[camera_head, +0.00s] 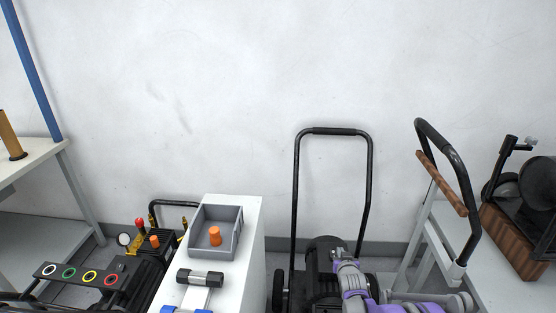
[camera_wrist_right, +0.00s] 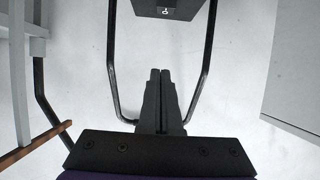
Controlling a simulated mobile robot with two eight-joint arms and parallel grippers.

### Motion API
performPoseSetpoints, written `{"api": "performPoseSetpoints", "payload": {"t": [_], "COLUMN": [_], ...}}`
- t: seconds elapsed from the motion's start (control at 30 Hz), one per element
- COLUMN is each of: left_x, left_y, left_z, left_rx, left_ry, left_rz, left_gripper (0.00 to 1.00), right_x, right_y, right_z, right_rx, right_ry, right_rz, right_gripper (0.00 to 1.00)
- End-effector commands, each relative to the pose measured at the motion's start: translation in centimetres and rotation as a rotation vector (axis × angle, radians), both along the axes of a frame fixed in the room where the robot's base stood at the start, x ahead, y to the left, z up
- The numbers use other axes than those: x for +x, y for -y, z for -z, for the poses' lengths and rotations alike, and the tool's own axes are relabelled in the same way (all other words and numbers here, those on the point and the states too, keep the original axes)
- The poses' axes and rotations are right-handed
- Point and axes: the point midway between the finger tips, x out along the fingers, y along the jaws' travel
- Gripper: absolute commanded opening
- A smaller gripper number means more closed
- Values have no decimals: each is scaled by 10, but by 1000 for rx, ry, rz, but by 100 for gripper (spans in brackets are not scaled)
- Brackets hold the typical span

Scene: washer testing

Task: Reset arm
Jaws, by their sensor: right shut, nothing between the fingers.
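My right arm (camera_head: 355,285), purple and grey, reaches in at the lower right of the head view, in front of a black wheeled machine. My right gripper (camera_head: 338,255) is at its end, over the machine's dark body, and looks small there. In the right wrist view the two black fingers of my right gripper (camera_wrist_right: 160,73) lie together with nothing between them. My left gripper is not in view.
The black machine (camera_head: 296,205) has a tall looped handle. A white cabinet (camera_head: 252,235) carries a grey tray (camera_head: 207,250) with an orange piece (camera_head: 214,236). A pressure washer (camera_head: 152,262) stands left of it. A bench (camera_head: 30,152) and a cart (camera_head: 420,240) flank the scene.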

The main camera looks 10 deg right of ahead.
Motion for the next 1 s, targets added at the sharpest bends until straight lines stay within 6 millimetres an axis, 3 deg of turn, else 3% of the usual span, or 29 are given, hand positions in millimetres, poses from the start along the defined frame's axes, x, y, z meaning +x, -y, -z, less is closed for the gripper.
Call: {"api": "performPoseSetpoints", "payload": {"t": [0.17,0.37,0.5,0.7,0.9,1.0], "left_x": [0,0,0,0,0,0], "left_y": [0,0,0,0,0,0], "left_z": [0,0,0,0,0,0], "left_rx": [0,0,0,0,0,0], "left_ry": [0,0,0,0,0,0], "left_rz": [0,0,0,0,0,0], "left_gripper": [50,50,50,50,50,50], "right_x": [-20,-80,-135,-227,-320,-357], "right_y": [-21,-62,-89,-124,-150,-158], "right_z": [-30,-79,-104,-122,-122,-117], "right_rx": [13,36,52,70,85,89], "right_ry": [-61,-198,-298,-442,-574,-628], "right_rz": [-16,-51,-81,-128,-177,-197], "right_gripper": [0,0,0,0,0,0]}}
